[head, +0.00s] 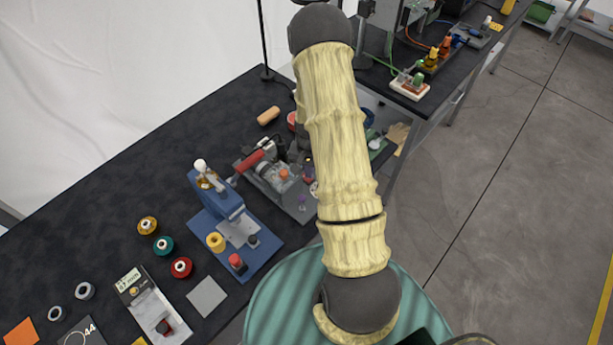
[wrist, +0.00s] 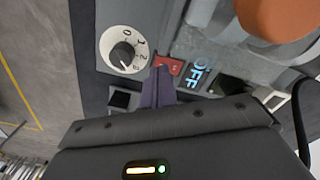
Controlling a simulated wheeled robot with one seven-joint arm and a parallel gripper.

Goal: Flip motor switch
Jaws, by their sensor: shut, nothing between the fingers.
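In the wrist view, a red switch (wrist: 172,65) sits on a grey panel beside blue "OFF" lettering (wrist: 193,72). My gripper (wrist: 160,74) has its dark purple fingers shut with nothing between them. The fingertips overlap the switch's lower left edge in the picture; I cannot tell whether they touch it. In the head view, a grey machine (head: 283,185) with a red cylinder stands on the black bench, partly behind my arm. My gripper and the switch cannot be made out there.
A white dial with a black knob (wrist: 123,54) lies left of the switch, and a dark square part (wrist: 121,100) below it. A rounded orange part (wrist: 275,15) is at upper right. In the head view, a blue-based press (head: 232,222) and several spools stand left of the machine.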

